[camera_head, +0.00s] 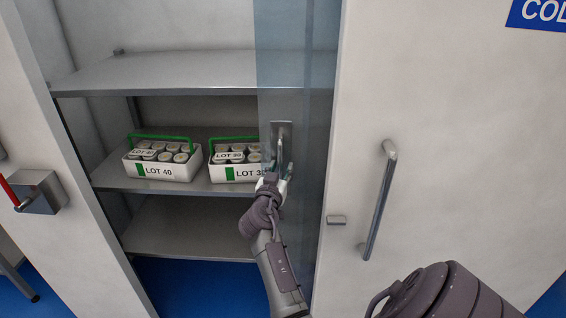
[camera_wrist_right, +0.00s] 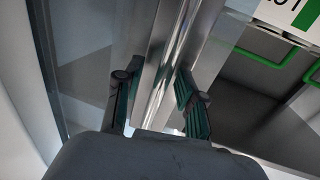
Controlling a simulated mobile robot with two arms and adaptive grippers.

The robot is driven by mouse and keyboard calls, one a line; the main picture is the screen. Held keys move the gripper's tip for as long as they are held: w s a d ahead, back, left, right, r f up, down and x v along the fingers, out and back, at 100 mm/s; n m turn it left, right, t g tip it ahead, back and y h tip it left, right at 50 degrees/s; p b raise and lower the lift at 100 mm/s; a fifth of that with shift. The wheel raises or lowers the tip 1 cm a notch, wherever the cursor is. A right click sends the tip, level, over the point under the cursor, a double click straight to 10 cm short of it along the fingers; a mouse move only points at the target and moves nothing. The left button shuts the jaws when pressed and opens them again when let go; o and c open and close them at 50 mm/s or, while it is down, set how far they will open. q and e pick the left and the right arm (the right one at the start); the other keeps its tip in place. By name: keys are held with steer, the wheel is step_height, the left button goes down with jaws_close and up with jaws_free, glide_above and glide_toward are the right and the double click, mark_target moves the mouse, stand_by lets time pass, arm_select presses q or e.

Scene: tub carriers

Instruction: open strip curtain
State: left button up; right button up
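The strip curtain (camera_head: 291,60) is a translucent bluish panel gathered at the right side of the opening, against the white door frame. The left and middle of the opening are uncovered. A metal handle (camera_head: 281,132) on a small plate sits on the curtain. My right gripper (camera_head: 279,172) is at the lower part of this handle. In the right wrist view, the fingers of my right gripper (camera_wrist_right: 157,95) lie close on both sides of the shiny handle bar (camera_wrist_right: 165,70), and it looks gripped. My left gripper is not in view.
Grey shelves (camera_head: 190,70) fill the opening. White tubs, LOT 40 (camera_head: 165,171) and one partly hidden by the curtain (camera_head: 235,174), stand on the middle shelf. A door handle (camera_head: 378,205) is at right, and a latch box with a red lever (camera_head: 38,192) at left.

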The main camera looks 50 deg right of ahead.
steer(key=shift+s+a+r, duration=0.1)
steer(key=shift+a, duration=0.1)
steer(key=shift+c, duration=1)
jaws_close()
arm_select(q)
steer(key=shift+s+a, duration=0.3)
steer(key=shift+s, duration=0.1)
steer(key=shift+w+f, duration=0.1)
arm_select(e)
steer(key=shift+d, duration=0.1)
